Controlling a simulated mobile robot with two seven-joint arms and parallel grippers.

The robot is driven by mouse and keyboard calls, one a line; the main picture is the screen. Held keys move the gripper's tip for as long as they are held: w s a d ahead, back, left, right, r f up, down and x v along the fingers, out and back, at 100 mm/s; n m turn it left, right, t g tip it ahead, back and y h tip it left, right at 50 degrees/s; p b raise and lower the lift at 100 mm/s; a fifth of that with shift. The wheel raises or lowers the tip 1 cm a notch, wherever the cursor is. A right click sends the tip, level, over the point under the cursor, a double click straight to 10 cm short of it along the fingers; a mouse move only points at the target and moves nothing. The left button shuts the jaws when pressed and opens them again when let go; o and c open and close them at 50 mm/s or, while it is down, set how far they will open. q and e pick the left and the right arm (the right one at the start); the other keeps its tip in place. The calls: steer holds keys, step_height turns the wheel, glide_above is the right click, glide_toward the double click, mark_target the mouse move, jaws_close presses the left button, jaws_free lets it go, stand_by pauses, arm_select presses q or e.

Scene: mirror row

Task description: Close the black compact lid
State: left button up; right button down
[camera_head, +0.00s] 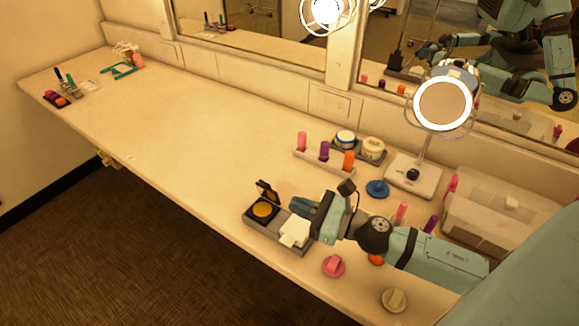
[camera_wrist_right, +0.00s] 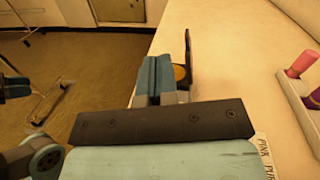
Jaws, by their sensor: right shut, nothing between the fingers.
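The black compact stands open in the head view, its lid (camera_head: 267,190) raised roughly upright behind a base with a gold pan (camera_head: 263,209). It sits at the left end of a grey tray (camera_head: 262,228) near the counter's front edge. My right gripper (camera_head: 298,203) is shut and empty, just right of the lid with a small apparent gap. In the right wrist view the shut blue fingers (camera_wrist_right: 154,76) are beside the thin dark lid (camera_wrist_right: 188,58), and part of the gold pan (camera_wrist_right: 181,74) shows. I cannot tell whether they touch.
White pads (camera_head: 295,232) lie in the tray's right part. A pink knob-like item (camera_head: 333,266) and a beige one (camera_head: 394,299) lie in front. A rack of colored tubes (camera_head: 323,160) and a round lit mirror (camera_head: 443,104) stand behind.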

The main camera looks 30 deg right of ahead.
steer(key=w+a+r+n+g+y+p, duration=0.25)
steer(key=w+a+r+g+y, duration=0.2)
steer(key=a+g, duration=0.25)
step_height(320, 180, up, 2)
steer(key=r+m+g+h+p, duration=0.15)
steer(key=g+h+p, duration=0.25)
steer(key=g+h, duration=0.4)
glide_above(267, 191)
steer(key=w, duration=0.1)
steer(key=f+g+y, duration=0.1)
steer(key=w+d+r+m+h+p, duration=0.1)
steer(key=w+d+r+m+h, duration=0.3)
steer(key=d, duration=0.4)
arm_select(q)
steer(key=r, duration=0.1)
steer(key=r+p, duration=0.1)
steer(key=r, duration=0.1)
steer(key=a+r, duration=0.1)
steer(key=r, duration=0.1)
steer(key=shift+s+r+p, duration=0.2)
steer(key=shift+s+p, duration=0.2)
arm_select(e)
steer(key=s+a+f, duration=0.3)
steer(key=a+f, duration=0.3)
steer(key=f, duration=0.4)
steer(key=shift+a+f+m+g, duration=0.25)
steer(key=shift+f+m+g, duration=0.05)
steer(key=shift+m+g, duration=0.1)
